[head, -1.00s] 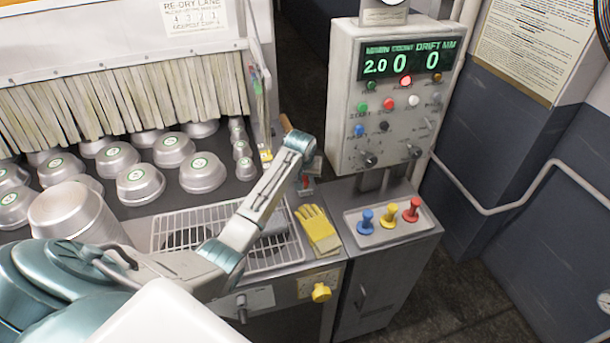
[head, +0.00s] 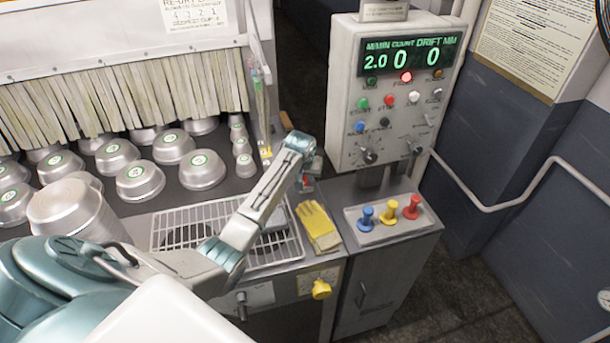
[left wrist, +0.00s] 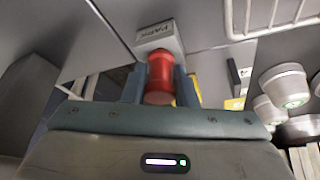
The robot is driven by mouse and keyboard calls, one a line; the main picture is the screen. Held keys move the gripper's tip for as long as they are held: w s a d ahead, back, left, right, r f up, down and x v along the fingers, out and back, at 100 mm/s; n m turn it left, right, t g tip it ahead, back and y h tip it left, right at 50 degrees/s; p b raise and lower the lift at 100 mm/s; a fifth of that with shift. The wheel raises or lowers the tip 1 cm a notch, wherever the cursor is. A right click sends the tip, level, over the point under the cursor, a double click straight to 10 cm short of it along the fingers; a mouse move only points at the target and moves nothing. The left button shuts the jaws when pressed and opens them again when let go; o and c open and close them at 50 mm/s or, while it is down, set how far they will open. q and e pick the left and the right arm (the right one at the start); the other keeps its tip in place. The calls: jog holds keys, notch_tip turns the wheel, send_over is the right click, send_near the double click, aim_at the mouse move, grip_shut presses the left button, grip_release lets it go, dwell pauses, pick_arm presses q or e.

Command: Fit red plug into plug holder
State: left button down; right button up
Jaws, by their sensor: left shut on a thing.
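My left gripper (head: 307,184) is beyond the wire grid, near the counter's back edge in the head view. In the left wrist view the gripper (left wrist: 160,88) is shut on a red plug (left wrist: 160,72), with one finger on each side of it. A grey block with dark lettering (left wrist: 159,38), possibly the plug holder, shows right beyond the plug's far end. I cannot tell whether the plug touches it or sits in it. In the head view the arm and gripper mostly hide the held plug. My right gripper is not in view.
A tray (head: 385,237) right of the gripper holds blue (head: 366,217), yellow (head: 389,212) and red (head: 411,207) pegs. Yellow gloves (head: 319,226) lie beside the wire grid (head: 180,222). A control box (head: 345,100) stands behind. Metal pans (head: 140,181) fill the left.

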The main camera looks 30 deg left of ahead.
pick_arm(q)
jog(key=shift+f, duration=0.1)
jog(key=c, duration=1.1)
grip_release()
jog(key=shift+s+r+b, duration=0.2)
jog(key=shift+r+b, duration=0.15)
jog(key=shift+r, duration=0.25)
jog(key=shift+b+v, duration=1.45)
jog(key=shift+v, duration=3.35)
jog(key=shift+f, duration=0.1)
